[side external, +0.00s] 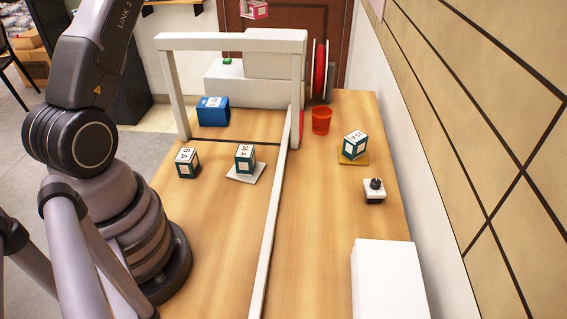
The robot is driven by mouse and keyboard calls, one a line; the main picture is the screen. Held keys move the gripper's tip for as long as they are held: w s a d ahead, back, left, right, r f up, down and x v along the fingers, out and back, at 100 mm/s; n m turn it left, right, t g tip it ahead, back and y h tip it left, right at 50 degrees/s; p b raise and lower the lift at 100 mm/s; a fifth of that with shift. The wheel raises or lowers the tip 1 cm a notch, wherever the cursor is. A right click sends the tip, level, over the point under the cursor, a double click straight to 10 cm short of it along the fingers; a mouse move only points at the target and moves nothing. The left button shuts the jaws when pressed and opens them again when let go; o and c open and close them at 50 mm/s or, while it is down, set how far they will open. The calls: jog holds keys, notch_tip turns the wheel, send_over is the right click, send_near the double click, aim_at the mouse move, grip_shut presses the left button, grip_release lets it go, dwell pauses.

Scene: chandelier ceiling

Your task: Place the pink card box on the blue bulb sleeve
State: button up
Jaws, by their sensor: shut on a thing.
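The pink card box (259,11) is at the top edge of the side external view, held up high above the white machine at the back. My gripper (246,8) is shut on it; only the gripper's lower end shows, the rest is cut off by the frame. The blue bulb sleeve (211,116) lies on the table at the back left, under the white frame, with a white label on top. Nothing rests on it. The gripper and pink box appear well above and apart from it.
A white frame (228,41) and a long rail (270,235) divide the table. Boxes with white tops stand at left (187,162), centre on a white pad (245,158) and right on a yellow pad (354,144). An orange cup (321,121) and a black knob (375,186) are at right.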

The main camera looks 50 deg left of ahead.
jog(key=s+a+f+n, duration=0.15)
jog(key=s+a, duration=0.25)
jog(key=a, duration=0.4)
jog(key=s+a+n, duration=0.2)
jog(key=s+a, duration=0.2)
jog(key=a, duration=0.4)
send_over(214, 103)
jog(key=f, duration=2.2)
jog(key=shift+s+a+f, duration=0.1)
jog(key=shift+a+f, duration=0.3)
jog(key=shift+m, duration=0.25)
jog(key=shift+f, duration=2.35)
jog(key=shift+f, duration=0.1)
jog(key=o, duration=1.2)
jog(key=shift+c, duration=0.2)
notch_tip(214, 103, up, 12)
jog(key=a, duration=0.1)
jog(key=shift+s+a, duration=0.3)
jog(key=shift+a, duration=0.05)
